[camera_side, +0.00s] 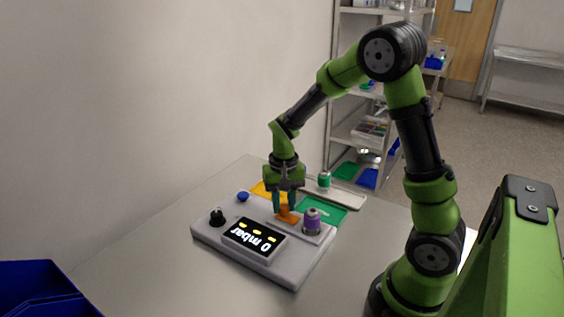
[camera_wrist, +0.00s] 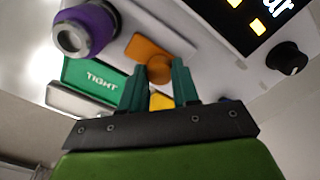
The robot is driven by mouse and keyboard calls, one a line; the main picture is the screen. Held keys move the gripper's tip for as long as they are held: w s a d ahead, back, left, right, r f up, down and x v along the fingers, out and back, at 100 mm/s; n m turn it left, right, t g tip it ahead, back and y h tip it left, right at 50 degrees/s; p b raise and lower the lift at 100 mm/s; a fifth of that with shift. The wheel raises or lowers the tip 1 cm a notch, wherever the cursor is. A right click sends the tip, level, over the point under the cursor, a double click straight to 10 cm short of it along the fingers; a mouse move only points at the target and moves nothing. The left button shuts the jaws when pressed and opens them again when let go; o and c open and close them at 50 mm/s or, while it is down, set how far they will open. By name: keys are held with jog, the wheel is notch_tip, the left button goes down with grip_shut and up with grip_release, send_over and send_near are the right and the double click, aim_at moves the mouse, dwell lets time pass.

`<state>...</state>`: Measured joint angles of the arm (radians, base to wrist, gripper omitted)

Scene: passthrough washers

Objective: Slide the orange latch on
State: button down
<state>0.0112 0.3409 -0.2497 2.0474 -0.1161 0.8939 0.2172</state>
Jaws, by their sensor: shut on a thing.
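The orange latch (camera_side: 287,214) sits on the top of the light grey instrument box, between the display and the purple-topped knob. In the wrist view it shows as an orange plate (camera_wrist: 146,48) with a round orange knob (camera_wrist: 160,69). My gripper (camera_side: 285,208) points down from above the box. In the wrist view its two green fingers (camera_wrist: 160,82) stand on either side of the round orange knob and are shut on it. The fingers hide part of the latch in the side view.
The display (camera_side: 254,238) reads "0 mbar". The purple knob (camera_side: 311,221) stands close right of the latch. A black knob (camera_side: 217,217) and blue button (camera_side: 243,196) are at left.

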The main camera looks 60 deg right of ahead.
aim_at(293, 218)
jog(key=shift+s, duration=1.4)
jog(key=c, duration=0.8)
grip_release()
notch_tip(293, 218, up, 17)
